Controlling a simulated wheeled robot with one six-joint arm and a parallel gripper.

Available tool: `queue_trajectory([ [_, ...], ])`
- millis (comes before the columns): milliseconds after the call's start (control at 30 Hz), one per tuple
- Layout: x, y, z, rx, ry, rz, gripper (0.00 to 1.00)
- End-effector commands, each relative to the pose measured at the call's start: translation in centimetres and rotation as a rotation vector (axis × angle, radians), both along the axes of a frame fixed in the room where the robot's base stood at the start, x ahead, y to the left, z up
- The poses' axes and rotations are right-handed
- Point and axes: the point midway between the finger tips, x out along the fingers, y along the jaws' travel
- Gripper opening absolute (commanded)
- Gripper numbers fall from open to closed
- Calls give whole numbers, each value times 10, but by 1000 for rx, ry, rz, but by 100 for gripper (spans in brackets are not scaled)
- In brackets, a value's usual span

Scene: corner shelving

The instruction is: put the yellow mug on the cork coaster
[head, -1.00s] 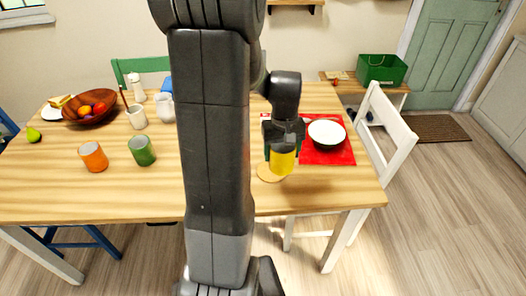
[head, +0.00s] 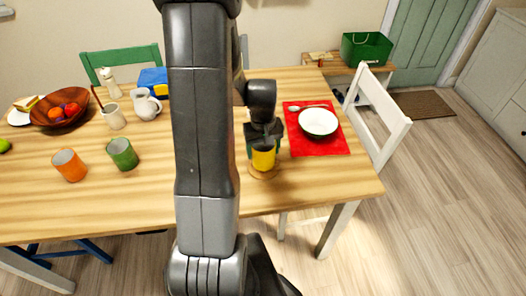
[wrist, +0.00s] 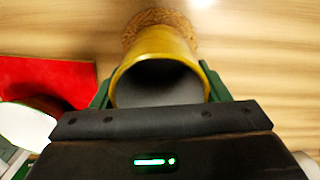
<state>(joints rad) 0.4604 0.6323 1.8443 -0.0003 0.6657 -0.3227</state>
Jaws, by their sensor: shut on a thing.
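The yellow mug (head: 263,160) is held upright in my gripper (head: 263,143), whose green fingers close on its two sides. In the wrist view the mug (wrist: 158,45) sits between the fingers of my gripper (wrist: 158,88), its open mouth facing the camera. The cork coaster (head: 257,176) is directly under the mug, and its rim shows around the mug's base. It also shows past the mug in the wrist view (wrist: 160,16). I cannot tell whether the mug touches the coaster or hovers just above it.
A red placemat (head: 333,147) with a white bowl (head: 318,122) and a spoon lies just right of the mug. A green cup (head: 122,154) and an orange cup (head: 69,165) stand at left. The tabletop in front of the coaster is clear.

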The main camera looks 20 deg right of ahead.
Motion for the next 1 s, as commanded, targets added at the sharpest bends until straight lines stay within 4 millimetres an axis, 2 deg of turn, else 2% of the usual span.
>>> queue_trajectory([
  [133,0,0,-14,0,0,0,38],
  [533,0,0,-20,-1,-2,0,38],
  [567,0,0,-19,0,-1,0,73],
  [667,0,0,-18,0,-1,0,91],
  [1000,0,0,-15,0,-1,0,91],
])
